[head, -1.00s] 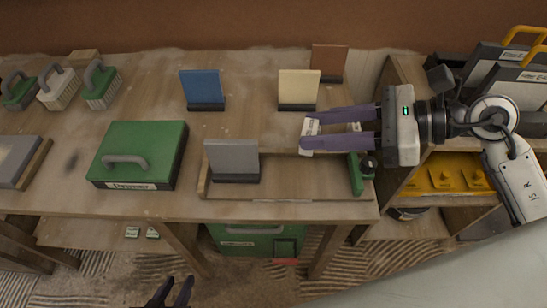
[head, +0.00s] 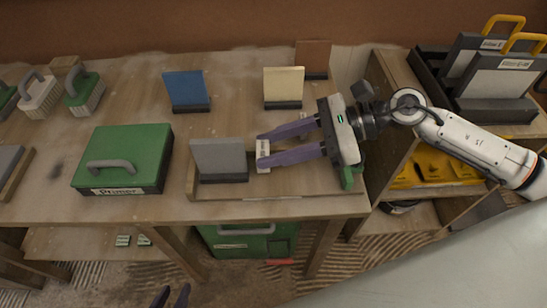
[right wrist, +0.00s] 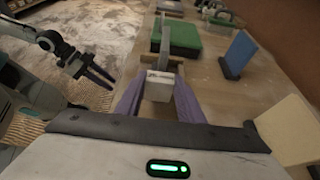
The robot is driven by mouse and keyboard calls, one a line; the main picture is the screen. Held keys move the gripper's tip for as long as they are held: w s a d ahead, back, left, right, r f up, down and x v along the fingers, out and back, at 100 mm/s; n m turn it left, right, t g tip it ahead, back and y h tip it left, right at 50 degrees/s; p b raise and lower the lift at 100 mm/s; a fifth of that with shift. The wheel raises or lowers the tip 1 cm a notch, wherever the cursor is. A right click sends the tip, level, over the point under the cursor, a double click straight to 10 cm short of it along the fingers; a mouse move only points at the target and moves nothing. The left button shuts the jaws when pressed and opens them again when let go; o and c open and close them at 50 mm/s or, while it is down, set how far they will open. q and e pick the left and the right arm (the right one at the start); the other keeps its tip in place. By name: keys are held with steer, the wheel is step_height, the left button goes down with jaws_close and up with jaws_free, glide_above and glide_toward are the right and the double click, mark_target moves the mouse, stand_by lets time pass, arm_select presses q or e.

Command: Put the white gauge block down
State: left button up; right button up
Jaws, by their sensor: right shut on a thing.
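The white gauge block (head: 263,157) is between the purple fingers of my right gripper (head: 262,148), which is shut on it. The block also shows between the fingertips in the right wrist view (right wrist: 158,87). It is just right of the grey sample panel (head: 219,157), above or in the shallow wooden tray (head: 280,207); I cannot tell whether it touches the tray. My left gripper (head: 171,297) is low at the bottom edge, in front of the bench, its fingers apart and empty. It also shows in the right wrist view (right wrist: 98,76).
Blue (head: 187,90), cream (head: 284,86) and brown (head: 313,58) panels stand behind. A green object (head: 347,178) is at the tray's right end. A green primer case (head: 124,158) is at left. A shelf with grey cases (head: 500,80) is at right.

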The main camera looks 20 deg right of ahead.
step_height(320, 180, down, 3)
steer(key=shift+f, duration=0.2)
arm_select(q)
steer(key=shift+s+a+f, duration=0.1)
steer(key=shift+s+f, duration=0.15)
arm_select(e)
steer(key=shift+f, duration=0.1)
arm_select(q)
steer(key=shift+s, duration=0.1)
arm_select(e)
steer(key=shift+f+b, duration=0.25)
steer(key=shift+b, duration=0.1)
steer(key=o, duration=1)
steer(key=shift+r+p, duration=0.25)
steer(key=shift+p, duration=0.05)
steer(key=b+v, duration=0.2)
steer(key=v, duration=0.8)
steer(key=shift+s+d+f, duration=0.1)
steer(key=shift+s+d, duration=0.05)
steer(key=shift+d, duration=0.15)
arm_select(q)
steer(key=shift+w+d+f, duration=0.25)
steer(key=shift+d+f, duration=0.1)
steer(key=shift+f, duration=0.2)
arm_select(e)
steer(key=shift+v, duration=0.8)
